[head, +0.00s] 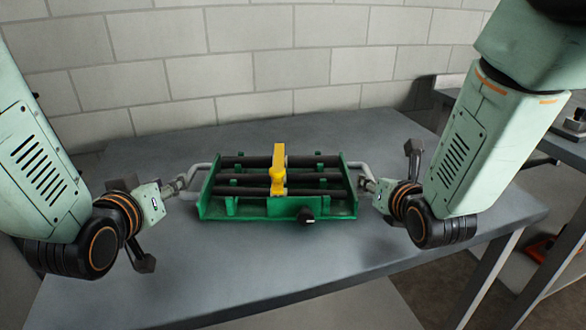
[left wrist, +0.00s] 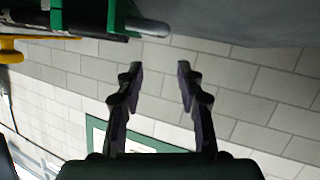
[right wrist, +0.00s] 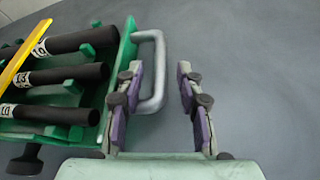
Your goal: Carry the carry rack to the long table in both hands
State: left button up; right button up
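The green carry rack (head: 270,208) sits level on a grey table (head: 260,262). It holds several dark rods under a yellow crossbar (head: 278,170) and has a grey handle at each end. My left gripper (head: 181,184) is open at the left handle (head: 196,170); in the left wrist view the handle (left wrist: 150,27) lies ahead of the empty-looking fingertips. My right gripper (head: 367,185) is open at the right handle (head: 362,165). In the right wrist view the handle's outer bar (right wrist: 159,70) shows between the spread fingers; I cannot tell whether they touch it.
A pale block wall (head: 290,70) stands close behind the table. Another grey table (head: 563,146) stands at the right, across a gap, with small items on it; I cannot tell which table is the long one. The tabletop in front of the rack is clear.

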jog(key=v, duration=0.8)
jog(key=shift+s, duration=0.15)
jog(key=shift+s, duration=0.1)
